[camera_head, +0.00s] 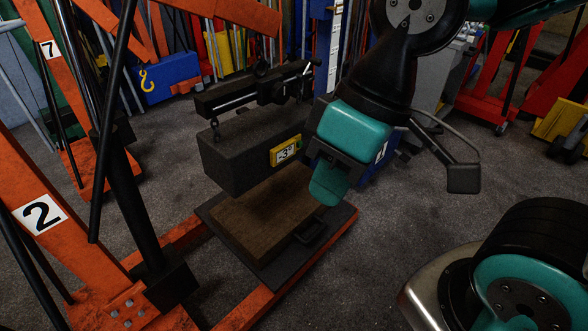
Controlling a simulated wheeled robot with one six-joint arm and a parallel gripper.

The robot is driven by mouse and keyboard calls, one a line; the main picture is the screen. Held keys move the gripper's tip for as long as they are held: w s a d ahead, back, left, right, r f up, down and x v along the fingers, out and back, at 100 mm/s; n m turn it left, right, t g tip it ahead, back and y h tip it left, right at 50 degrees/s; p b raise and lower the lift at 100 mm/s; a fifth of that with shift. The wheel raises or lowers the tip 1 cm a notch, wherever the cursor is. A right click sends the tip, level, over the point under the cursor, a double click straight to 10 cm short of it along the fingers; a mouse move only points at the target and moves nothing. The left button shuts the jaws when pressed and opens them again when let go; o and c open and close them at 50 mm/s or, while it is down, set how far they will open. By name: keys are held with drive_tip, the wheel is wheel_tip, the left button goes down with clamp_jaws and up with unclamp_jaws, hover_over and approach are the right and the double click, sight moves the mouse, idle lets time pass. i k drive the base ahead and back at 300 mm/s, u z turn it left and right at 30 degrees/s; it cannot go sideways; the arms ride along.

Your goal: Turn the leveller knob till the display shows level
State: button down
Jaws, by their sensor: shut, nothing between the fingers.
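A dark load block (235,155) hangs from a black leveller bar (250,88). A yellow-framed display (287,151) on the block's front reads about -3°, and the block looks slightly tilted. A small dark piece at the bar's right end (316,62) may be the leveller knob; it is too small and dark to be sure. My gripper (328,186), with teal fingers, points down just right of the display. It is shut and empty, apart from the bar's end and below it. Whether it touches the block cannot be told.
A wooden board (265,215) on a dark plate (345,215) lies below the block, across the orange crane legs (245,310). The orange crane marked 2 (40,212) stands at left. Other cranes and tools fill the back.

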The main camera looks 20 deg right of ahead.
sight(281, 93)
drive_tip(key=u, duration=0.1)
drive_tip(key=k, duration=0.65)
drive_tip(key=u, duration=0.4)
drive_tip(key=i, duration=0.9)
drive_tip(key=z, duration=0.95)
drive_tip(key=i, duration=0.45)
drive_tip(key=z, duration=0.25)
